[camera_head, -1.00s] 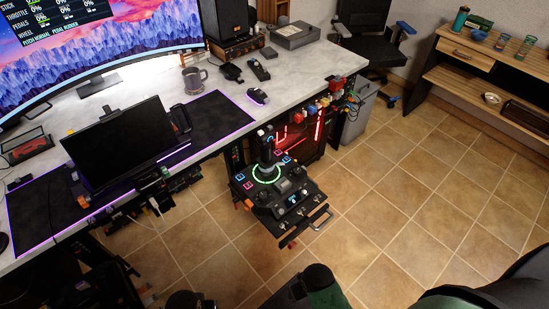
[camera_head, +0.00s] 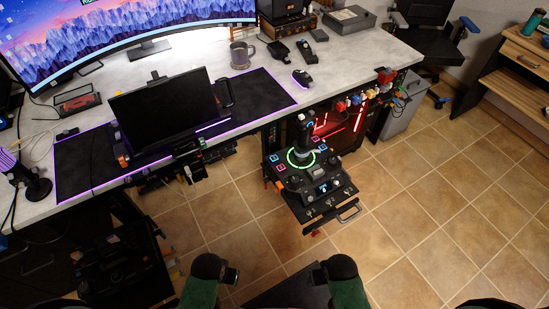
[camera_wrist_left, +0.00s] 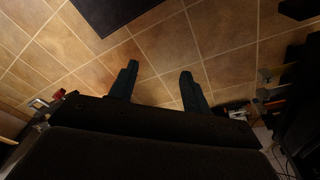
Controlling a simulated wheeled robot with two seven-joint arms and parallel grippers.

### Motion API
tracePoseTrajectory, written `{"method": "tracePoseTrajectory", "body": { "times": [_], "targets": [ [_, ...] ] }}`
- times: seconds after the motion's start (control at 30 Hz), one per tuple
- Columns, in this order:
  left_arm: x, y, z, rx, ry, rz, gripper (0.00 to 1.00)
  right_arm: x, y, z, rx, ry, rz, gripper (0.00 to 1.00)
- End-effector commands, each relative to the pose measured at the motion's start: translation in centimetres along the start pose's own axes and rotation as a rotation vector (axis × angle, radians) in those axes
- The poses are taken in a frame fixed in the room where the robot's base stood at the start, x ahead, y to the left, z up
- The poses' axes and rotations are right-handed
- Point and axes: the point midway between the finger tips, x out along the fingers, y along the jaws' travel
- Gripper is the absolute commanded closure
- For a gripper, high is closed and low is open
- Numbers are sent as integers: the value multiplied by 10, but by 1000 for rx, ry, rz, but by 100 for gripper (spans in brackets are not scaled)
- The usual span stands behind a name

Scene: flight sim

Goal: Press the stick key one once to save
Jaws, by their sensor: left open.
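The flight stick unit (camera_head: 308,181) sits on a pull-out mount off the desk's right front edge in the head view. Its upright black stick (camera_head: 302,132) rises behind a glowing green ring (camera_head: 300,159). Small square keys lit pink and blue (camera_head: 279,168) lie around the ring; their labels are too small to read. My left gripper (camera_wrist_left: 157,82) shows in the left wrist view, its two dark fingers apart and empty over the tiled floor. It is not near the stick. My right gripper is not in view.
A desk (camera_head: 205,80) holds a curved monitor (camera_head: 110,25), a small dark screen (camera_head: 163,110), a mug (camera_head: 240,54) and a mouse (camera_head: 302,80). A lit PC case (camera_head: 345,125) stands behind the stick unit. Tiled floor (camera_head: 440,200) at the right is clear.

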Motion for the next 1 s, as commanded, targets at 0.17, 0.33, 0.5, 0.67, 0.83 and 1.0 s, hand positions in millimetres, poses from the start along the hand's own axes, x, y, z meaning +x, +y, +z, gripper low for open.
{"method": "tracePoseTrajectory", "body": {
  "times": [0.17, 0.33, 0.5, 0.67, 0.83, 1.0],
  "targets": [
    [2, 1, 3, -1, -5, 1, 88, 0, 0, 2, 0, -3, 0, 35],
    [5, 2, 10, -2, -18, 3, 100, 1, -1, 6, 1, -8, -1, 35],
    [8, 3, 16, -3, -27, 5, 100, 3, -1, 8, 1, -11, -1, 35],
    [7, 3, 17, -3, -27, 5, 100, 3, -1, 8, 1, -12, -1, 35],
    [5, 3, 14, -3, -21, 4, 100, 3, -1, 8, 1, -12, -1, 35],
    [2, 2, 6, -2, -9, 3, 100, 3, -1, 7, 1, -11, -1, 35]
  ]
}}
